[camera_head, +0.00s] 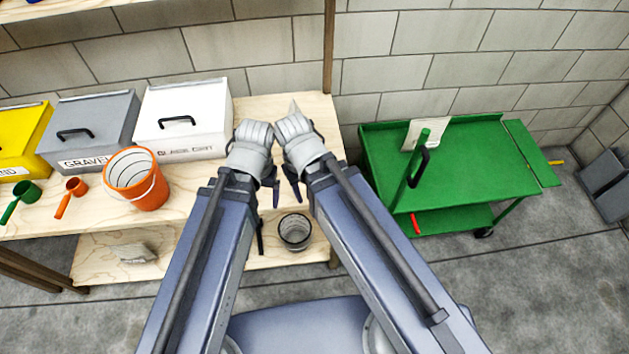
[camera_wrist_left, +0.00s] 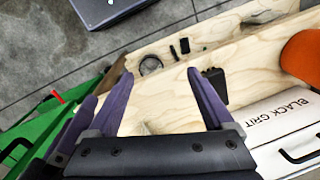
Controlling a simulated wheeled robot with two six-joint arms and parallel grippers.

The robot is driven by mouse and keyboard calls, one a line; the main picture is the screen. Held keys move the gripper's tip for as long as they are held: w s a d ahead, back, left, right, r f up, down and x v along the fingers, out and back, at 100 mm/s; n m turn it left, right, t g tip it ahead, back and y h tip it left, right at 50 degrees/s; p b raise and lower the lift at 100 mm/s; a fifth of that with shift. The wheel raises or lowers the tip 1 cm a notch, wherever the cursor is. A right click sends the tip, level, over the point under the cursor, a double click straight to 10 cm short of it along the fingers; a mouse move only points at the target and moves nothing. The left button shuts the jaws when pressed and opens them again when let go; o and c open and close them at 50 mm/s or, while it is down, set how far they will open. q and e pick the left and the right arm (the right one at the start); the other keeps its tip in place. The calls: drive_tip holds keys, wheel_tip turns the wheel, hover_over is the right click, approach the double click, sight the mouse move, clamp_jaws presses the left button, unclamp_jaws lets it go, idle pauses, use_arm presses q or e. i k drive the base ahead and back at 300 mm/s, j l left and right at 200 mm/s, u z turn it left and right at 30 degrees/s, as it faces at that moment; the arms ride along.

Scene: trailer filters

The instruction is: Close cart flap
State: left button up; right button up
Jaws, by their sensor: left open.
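The green cart (camera_head: 458,165) stands on the floor to the right of the workbench. A green panel (camera_head: 529,152) extends outward at its right end, beside the top. A narrow green upright part with a black handle (camera_head: 418,168) stands at its left side; I cannot tell which one is the flap. My left gripper (camera_head: 268,212) is open and empty over the bench, well left of the cart; its spread purple fingers show in the left wrist view (camera_wrist_left: 160,72). My right gripper (camera_head: 295,182) is beside it; its jaws are mostly hidden. Neither touches the cart.
The wooden bench (camera_head: 270,108) holds a white bin (camera_head: 185,120), a grey bin (camera_head: 92,125), a yellow bin (camera_head: 20,138), an orange bucket (camera_head: 136,180) and scoops. Floor in front of the cart is clear.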

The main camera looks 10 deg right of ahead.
sight(541, 169)
drive_tip(key=l+z, duration=0.1)
drive_tip(key=z, duration=0.3)
drive_tip(key=i+z, duration=0.1)
drive_tip(key=z, duration=0.3)
drive_tip(key=i+l+z, duration=0.1)
drive_tip(key=z, duration=0.65)
drive_tip(key=i+l, duration=0.15)
drive_tip(key=l, duration=0.15)
drive_tip(key=i+l+u, duration=0.1)
drive_tip(key=i+l, duration=0.25)
drive_tip(key=l, duration=0.25)
drive_tip(key=i+l+u, duration=0.1)
drive_tip(key=l, duration=0.2)
